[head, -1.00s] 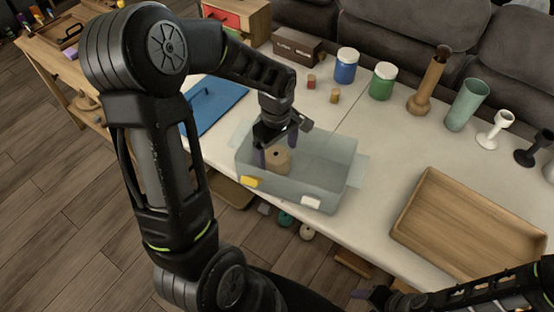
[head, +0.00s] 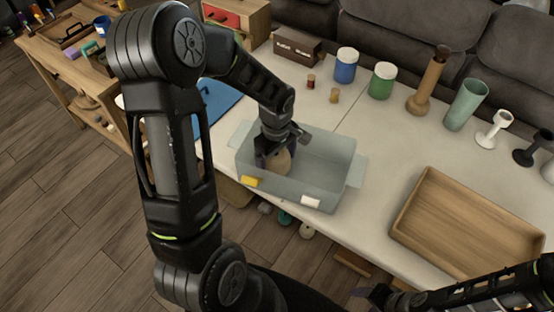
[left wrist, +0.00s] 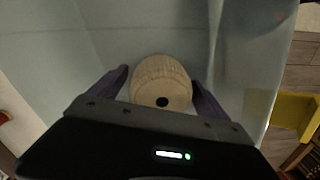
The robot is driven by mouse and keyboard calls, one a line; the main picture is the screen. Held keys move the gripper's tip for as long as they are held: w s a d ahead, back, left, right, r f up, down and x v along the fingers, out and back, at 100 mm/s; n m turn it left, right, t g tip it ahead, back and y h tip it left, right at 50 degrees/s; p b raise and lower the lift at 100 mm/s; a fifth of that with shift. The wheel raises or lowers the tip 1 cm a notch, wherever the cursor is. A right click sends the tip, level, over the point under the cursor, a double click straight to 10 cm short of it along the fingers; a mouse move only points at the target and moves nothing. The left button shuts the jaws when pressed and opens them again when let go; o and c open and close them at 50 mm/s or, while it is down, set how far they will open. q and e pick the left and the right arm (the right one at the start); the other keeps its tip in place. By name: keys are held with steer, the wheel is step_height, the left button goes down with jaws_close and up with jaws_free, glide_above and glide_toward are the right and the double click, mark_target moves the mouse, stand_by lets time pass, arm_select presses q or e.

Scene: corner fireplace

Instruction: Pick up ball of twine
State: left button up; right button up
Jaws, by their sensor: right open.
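The ball of twine (head: 280,163) is a tan, ribbed roll with a dark hole in its end. It sits inside the clear bin (head: 330,175), near its left end. In the left wrist view the twine (left wrist: 161,82) lies between the two purple-grey fingers of my left gripper (left wrist: 160,78). The fingers stand apart on either side, with a narrow gap at the left one. In the head view my left gripper (head: 273,155) reaches down into the bin and partly hides the twine. My right gripper (head: 372,294) is open at the bottom, away from the bin.
The bin walls and the yellow clip (head: 250,181) are close to my left gripper. A wooden tray (head: 470,225) is at the right. Blue (head: 346,66) and green (head: 382,80) canisters and a wooden vase (head: 428,85) stand behind. The table between bin and tray is clear.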

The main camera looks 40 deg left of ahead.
arm_select(q)
steer(key=c, duration=1.4)
step_height(320, 180, up, 10)
steer(key=shift+r+b, duration=0.1)
steer(key=shift+b, duration=0.2)
